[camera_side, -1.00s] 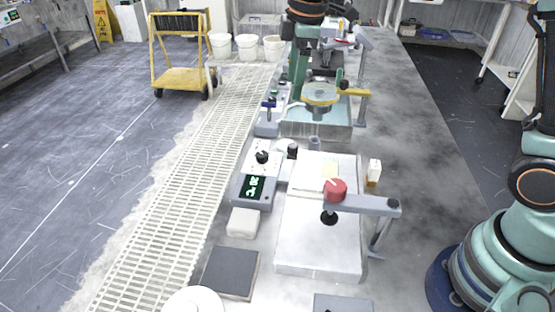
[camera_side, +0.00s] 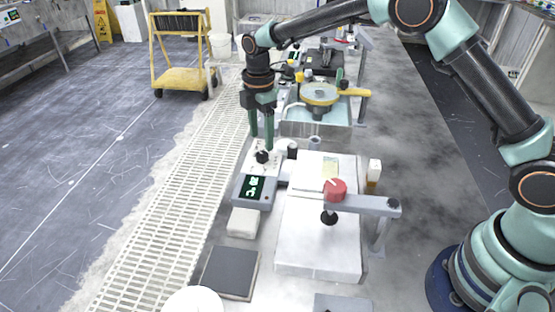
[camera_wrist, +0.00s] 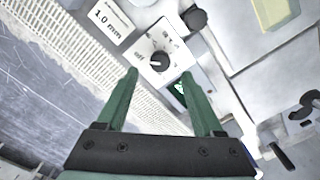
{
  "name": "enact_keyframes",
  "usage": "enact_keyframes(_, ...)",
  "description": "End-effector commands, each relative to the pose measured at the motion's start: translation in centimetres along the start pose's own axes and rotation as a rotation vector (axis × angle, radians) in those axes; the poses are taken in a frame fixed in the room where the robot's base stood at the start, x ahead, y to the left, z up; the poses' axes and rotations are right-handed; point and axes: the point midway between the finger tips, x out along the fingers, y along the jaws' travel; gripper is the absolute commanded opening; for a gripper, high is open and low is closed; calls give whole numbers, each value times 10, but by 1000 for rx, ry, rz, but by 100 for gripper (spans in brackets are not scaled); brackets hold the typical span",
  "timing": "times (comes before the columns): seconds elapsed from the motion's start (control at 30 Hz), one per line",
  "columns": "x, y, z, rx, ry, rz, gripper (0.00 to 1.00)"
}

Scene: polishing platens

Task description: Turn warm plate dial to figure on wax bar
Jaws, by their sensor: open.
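The warm plate dial is a black knob (camera_side: 262,157) on a white-topped control box. It also shows in the wrist view (camera_wrist: 160,61), with small marks around it. A green-lit display (camera_side: 254,187) sits on the box beside the dial; its figures are too small to read surely. A pale yellow piece (camera_side: 330,168), perhaps the wax bar, lies on the white plate; I cannot read a figure on it. My gripper (camera_side: 262,140) points down above the dial. In the wrist view its fingers (camera_wrist: 160,74) are apart and empty, with the dial showing between their tips.
A red knob (camera_side: 336,189) on a grey arm stands over the white plate (camera_side: 300,250). A small black knob (camera_side: 292,151) is right of the dial. A white block (camera_side: 243,222) lies in front of the box. A "1.0 mm" label (camera_wrist: 110,22) shows in the wrist view.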

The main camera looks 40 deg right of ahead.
Motion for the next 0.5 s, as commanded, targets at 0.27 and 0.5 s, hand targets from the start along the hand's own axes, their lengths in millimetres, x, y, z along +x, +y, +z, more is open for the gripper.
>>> enact_keyframes(0.27, 44, 0, 0, 1, 0, -2, 69)
enact_keyframes(0.5, 55, 0, 0, 1, 0, 0, 69)
